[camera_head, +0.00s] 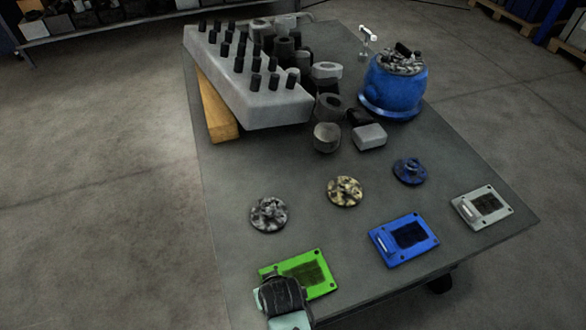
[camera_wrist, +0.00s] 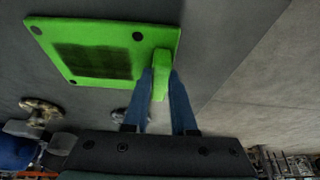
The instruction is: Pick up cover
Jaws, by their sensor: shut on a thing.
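A green rectangular cover (camera_head: 313,272) with a dark grid panel and corner holes is at the near left of the table's front edge. It also shows in the wrist view (camera_wrist: 108,48), with a raised green handle at one side. My gripper (camera_head: 283,290) is over the cover's left part and hides some of it. In the wrist view my gripper (camera_wrist: 161,85) has its two blue fingers on either side of the green handle, shut on it. Whether the cover touches the table is hard to tell. A blue cover (camera_head: 407,240) and a grey cover (camera_head: 482,208) lie to the right.
Three round flanged parts, grey (camera_head: 268,214), yellowish (camera_head: 344,191) and blue (camera_head: 409,171), lie behind the covers. A grey block with black studs (camera_head: 248,82), a blue pot (camera_head: 394,88) and several metal parts crowd the table's back. Bare table (camera_head: 235,265) lies left of the green cover.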

